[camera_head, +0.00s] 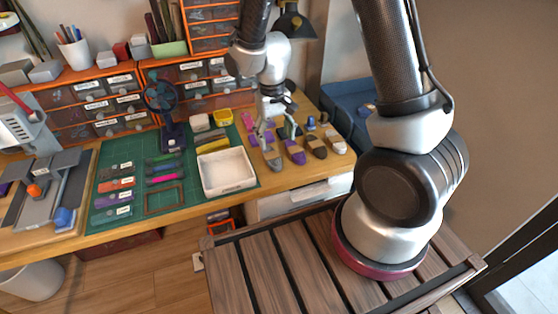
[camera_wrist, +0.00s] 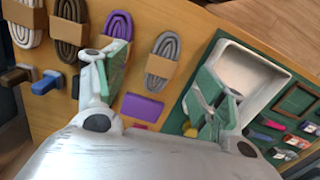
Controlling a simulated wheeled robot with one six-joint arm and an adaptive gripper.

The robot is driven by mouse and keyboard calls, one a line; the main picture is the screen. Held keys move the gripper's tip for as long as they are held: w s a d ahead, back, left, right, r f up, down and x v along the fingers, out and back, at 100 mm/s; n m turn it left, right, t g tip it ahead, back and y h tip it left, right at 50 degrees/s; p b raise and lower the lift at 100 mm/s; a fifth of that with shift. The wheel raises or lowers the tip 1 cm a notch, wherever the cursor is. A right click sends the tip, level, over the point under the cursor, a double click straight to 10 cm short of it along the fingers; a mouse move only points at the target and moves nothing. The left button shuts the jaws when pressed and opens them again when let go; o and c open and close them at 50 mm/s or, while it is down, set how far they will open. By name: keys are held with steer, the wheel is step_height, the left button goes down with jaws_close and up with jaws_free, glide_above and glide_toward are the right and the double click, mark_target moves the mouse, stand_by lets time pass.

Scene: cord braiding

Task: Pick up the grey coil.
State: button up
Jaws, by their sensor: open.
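The grey coil (camera_head: 272,158) lies on the wooden bench to the right of the white tray, nearest the tray in a row of banded coils. In the wrist view the grey coil (camera_wrist: 163,58) has a tan paper band across it and shows between and beyond my fingers. My gripper (camera_head: 269,128) is above the bench, over the back part of the row. In the wrist view my gripper (camera_wrist: 156,84) is open with nothing between its fingers. Its left finger overlaps the lower part of the purple coil (camera_wrist: 117,28), and its right finger overlaps the tray's edge.
The white tray (camera_head: 226,172) stands on a green mat (camera_head: 105,160). A dark brown coil (camera_head: 316,147) and a pale coil (camera_head: 337,145) lie farther right. A purple card (camera_wrist: 142,106) lies below the grey coil in the wrist view.

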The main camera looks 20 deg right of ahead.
mark_target(272, 155)
steer(key=shift+w+a+t, duration=0.35)
steer(key=shift+w+t, duration=0.05)
steer(key=shift+w, duration=0.25)
steer(key=shift+m, duration=0.3)
step_height(272, 155, down, 8)
steer(key=shift+r, duration=0.1)
steer(key=c, duration=1.2)
